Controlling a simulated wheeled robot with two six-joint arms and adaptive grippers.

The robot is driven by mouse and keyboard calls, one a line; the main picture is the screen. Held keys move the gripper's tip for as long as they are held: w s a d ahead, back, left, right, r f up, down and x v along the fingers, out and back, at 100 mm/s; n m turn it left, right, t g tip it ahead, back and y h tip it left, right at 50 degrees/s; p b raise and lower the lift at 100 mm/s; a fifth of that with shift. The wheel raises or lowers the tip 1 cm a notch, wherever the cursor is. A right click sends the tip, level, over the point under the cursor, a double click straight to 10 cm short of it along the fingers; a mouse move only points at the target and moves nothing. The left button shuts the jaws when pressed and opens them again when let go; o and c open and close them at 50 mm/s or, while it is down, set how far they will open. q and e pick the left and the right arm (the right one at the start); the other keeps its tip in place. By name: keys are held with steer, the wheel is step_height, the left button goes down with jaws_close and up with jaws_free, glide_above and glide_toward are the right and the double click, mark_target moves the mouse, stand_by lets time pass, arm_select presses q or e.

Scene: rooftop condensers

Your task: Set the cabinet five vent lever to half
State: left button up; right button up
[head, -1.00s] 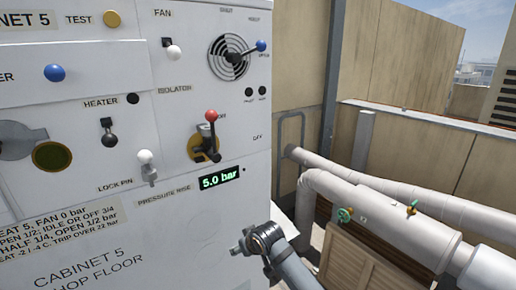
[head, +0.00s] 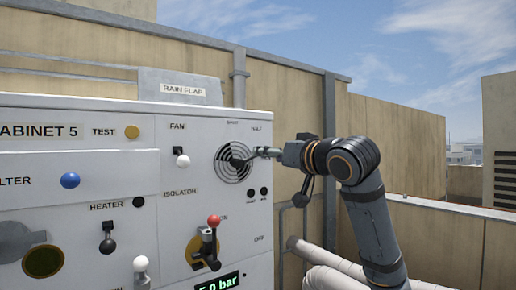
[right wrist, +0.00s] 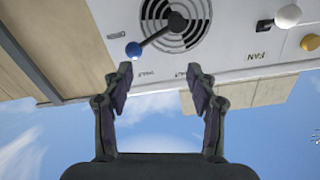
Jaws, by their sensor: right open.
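The vent lever (head: 247,157) is a dark arm on the round slatted vent (head: 226,172) at the upper right of the cabinet five panel (head: 80,167). It points right and slightly up from its hub. Its blue knob (right wrist: 134,49) shows in the right wrist view, close to one fingertip and not between the fingers. My right gripper (head: 267,152) reaches in from the right at the knob's height and hides the knob in the head view. In the right wrist view the gripper (right wrist: 159,75) is open and empty. My left gripper is not in view.
The white-knobbed fan switch (head: 181,158) is left of the vent. The red-knobbed isolator lever (head: 211,236) is below it, above a partly cut pressure display (head: 218,283). Pale pipes (head: 335,268) run at lower right. A rain flap (head: 181,88) tops the cabinet.

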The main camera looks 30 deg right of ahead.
steer(key=p, duration=0.5)
glide_toward(243, 153)
steer(key=w, duration=0.2)
steer(key=shift+w+r+p, duration=0.1)
steer(key=shift+w+p, duration=0.3)
steer(key=shift+w, duration=0.7)
steer(key=shift+o, duration=0.6)
steer(key=shift+w+d, duration=0.1)
steer(key=shift+d, duration=0.1)
steer(key=shift+w, duration=0.1)
steer(key=c, duration=0.5)
steer(key=shift+w+a, duration=0.15)
steer(key=shift+a, duration=0.05)
steer(key=c, duration=0.7)
jaws_close()
